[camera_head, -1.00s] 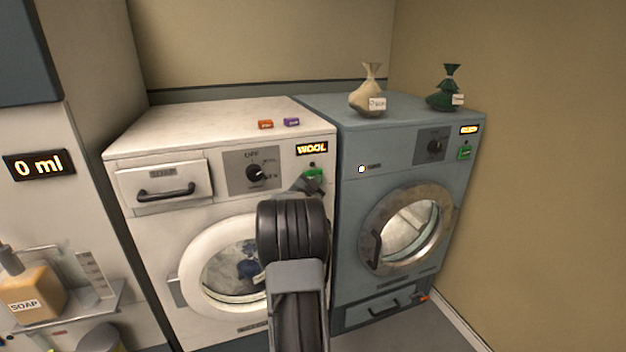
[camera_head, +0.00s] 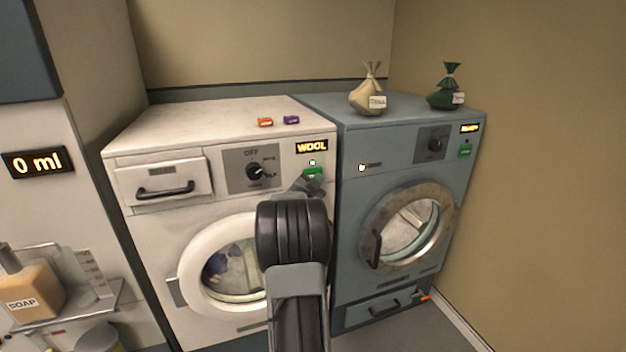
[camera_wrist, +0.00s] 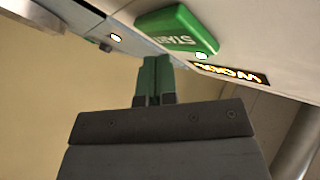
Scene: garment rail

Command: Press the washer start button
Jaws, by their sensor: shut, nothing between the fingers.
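The white washer (camera_head: 230,125) stands on the left, its display (camera_head: 312,147) reading WOOL. Its green start button (camera_head: 313,173) is on the front panel below the display. The button (camera_wrist: 178,30) also shows in the wrist view, lettered START. A small lamp (camera_head: 312,162) above the button is lit. My gripper (camera_wrist: 155,68) is shut and empty, its fingertips right by the button's edge; I cannot tell if they touch it. In the head view my arm hides part of the washer door and the gripper sits just below the button.
A blue-grey dryer (camera_head: 385,160) stands to the right, with its own green button (camera_head: 465,151). A beige sack (camera_head: 367,95) and a green sack (camera_head: 446,92) sit on it. Orange (camera_head: 265,122) and purple (camera_head: 291,120) boxes lie on the washer. A soap bottle (camera_head: 32,290) stands left.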

